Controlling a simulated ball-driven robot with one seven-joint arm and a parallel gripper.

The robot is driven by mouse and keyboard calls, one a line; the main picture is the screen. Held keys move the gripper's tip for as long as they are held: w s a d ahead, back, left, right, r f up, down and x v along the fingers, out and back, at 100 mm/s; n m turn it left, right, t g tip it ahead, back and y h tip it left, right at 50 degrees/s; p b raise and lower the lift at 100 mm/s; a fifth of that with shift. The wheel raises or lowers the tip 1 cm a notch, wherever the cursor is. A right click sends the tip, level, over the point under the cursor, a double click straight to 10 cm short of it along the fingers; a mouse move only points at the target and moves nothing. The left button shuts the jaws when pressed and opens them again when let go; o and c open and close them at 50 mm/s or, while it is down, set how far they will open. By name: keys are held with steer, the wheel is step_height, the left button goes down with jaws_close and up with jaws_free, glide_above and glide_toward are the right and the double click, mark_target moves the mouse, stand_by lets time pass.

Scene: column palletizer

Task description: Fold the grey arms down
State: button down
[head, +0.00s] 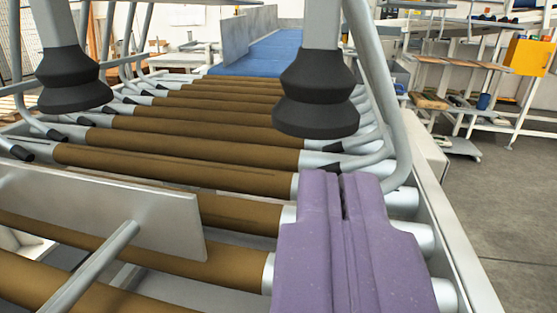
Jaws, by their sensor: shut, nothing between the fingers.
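My purple gripper (342,185) is in the lower right of the head view, its two fingers together with a thin dark slit between them and nothing held. It is over the right ends of the rollers. A bent grey tubular arm (385,85) rises just beyond it on the right and curves back low towards the rollers. More bent grey arms (128,45) stand upright or slanted along the left side. Black-tipped grey tube ends (28,153) lie along the left edge. I cannot tell whether the gripper touches the near arm.
Two black bellows cups (315,95) (72,82) hang on grey posts above the brown rollers (180,165). A metal plate with a rod (110,215) crosses the lower left. A blue conveyor (275,50) lies behind. Grey floor (480,190) is clear at right, before shelves and a yellow box (527,57).

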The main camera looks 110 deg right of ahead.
steer(key=p+v, duration=0.1)
steer(key=v, duration=0.5)
steer(key=shift+r, duration=0.15)
